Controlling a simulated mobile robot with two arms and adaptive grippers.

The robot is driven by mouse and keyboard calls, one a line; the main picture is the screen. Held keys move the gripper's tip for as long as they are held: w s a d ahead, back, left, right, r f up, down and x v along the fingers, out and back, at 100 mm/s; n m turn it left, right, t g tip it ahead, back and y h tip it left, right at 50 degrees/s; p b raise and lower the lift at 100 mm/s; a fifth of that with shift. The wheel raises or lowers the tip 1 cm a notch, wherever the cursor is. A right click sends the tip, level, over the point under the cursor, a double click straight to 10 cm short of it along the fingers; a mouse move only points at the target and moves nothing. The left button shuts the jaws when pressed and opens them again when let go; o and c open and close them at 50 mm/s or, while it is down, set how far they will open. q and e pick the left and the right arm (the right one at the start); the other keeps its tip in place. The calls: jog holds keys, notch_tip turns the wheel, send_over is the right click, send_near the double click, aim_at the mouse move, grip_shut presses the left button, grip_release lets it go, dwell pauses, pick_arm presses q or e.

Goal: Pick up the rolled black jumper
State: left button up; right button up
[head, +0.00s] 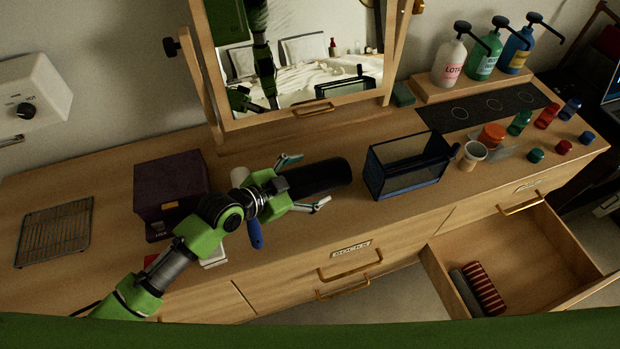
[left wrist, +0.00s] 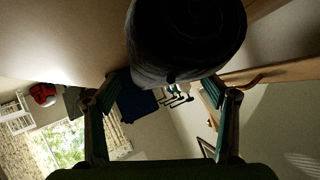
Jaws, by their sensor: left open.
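The rolled black jumper (head: 318,176) lies on the wooden dresser top, left of a dark glass-sided box. In the left wrist view the rolled black jumper (left wrist: 187,38) is a thick dark roll, close to the camera at the top centre. My left gripper (head: 306,182) is open, with one finger on the far side of the roll's near end and one on the close side. In the wrist view my left gripper (left wrist: 165,105) shows its fingers apart below the roll. I cannot tell whether they touch it. My right gripper is not in view.
The glass-sided box (head: 408,166) stands just right of the jumper. A mirror (head: 300,50) rises behind. A dark purple box (head: 170,185) and a wire rack (head: 54,232) are at left. An open drawer (head: 520,250) with rolled items juts out at right.

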pick_arm(q)
jog(key=c, duration=1.5)
jog(key=shift+r, duration=0.1)
